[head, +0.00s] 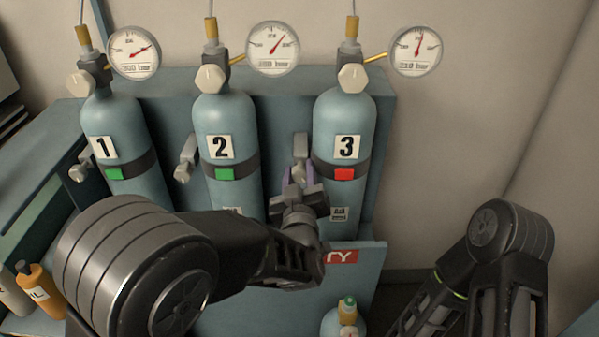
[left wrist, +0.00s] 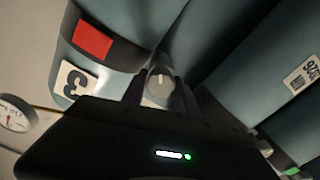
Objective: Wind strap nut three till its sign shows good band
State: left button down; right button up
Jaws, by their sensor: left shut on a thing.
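Cylinder three (head: 344,113) stands at the right of the row, strapped by a dark band. Its sign (head: 344,174) is red; it also shows red in the left wrist view (left wrist: 92,40). The strap nut three (left wrist: 158,84) is a grey round knob with a pale mark, left of the cylinder in the head view. My left gripper (head: 299,180) is shut on this nut, with a dark finger on either side of it in the left wrist view. The gripper hides part of the nut in the head view. My right gripper is out of view; only its arm shows at right.
Cylinder one (head: 105,120) and cylinder two (head: 224,113) stand to the left, with green signs and their own strap nuts. Gauges (head: 415,51) sit above. An orange bottle (head: 40,287) stands far left.

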pick_arm(q)
jog(key=shift+m+p, duration=0.35)
jog(key=shift+m, duration=1.55)
jog(key=c, duration=0.9)
grip_release()
jog(key=shift+c, duration=0.2)
